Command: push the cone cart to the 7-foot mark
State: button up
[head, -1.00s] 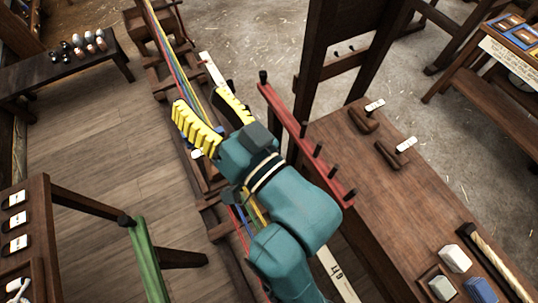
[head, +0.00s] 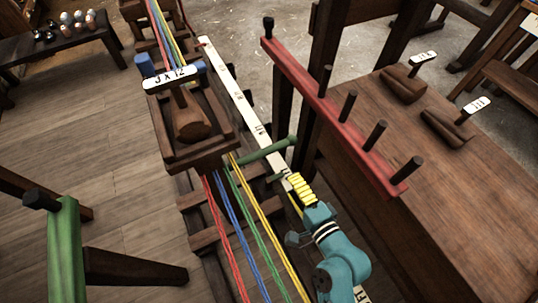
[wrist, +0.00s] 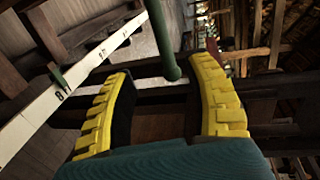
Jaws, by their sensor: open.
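The cone cart (head: 200,150) is a dark wooden cart on the rail, with a brown wooden cone and a white label on top. A green handle (head: 265,150) sticks out from its right side. My gripper (head: 297,180) is open and empty, low beside the white scale, just in front of the handle's outer end. In the wrist view the green handle (wrist: 160,40) shows between the yellow fingers (wrist: 160,85); I cannot tell whether they touch it. The white scale (head: 235,90) runs along the rail. In the wrist view the scale (wrist: 95,60) shows an 8 mark near the handle.
Red, blue, green and yellow strands (head: 235,215) run along the rail through the cart. A red rail with dark pegs (head: 335,115) and a wooden bench (head: 460,170) stand close on the right.

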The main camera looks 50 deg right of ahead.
aim_at(269, 150)
jog(key=b+x, duration=0.5)
jog(key=x, duration=1)
jog(key=shift+w, duration=0.1)
grip_shut()
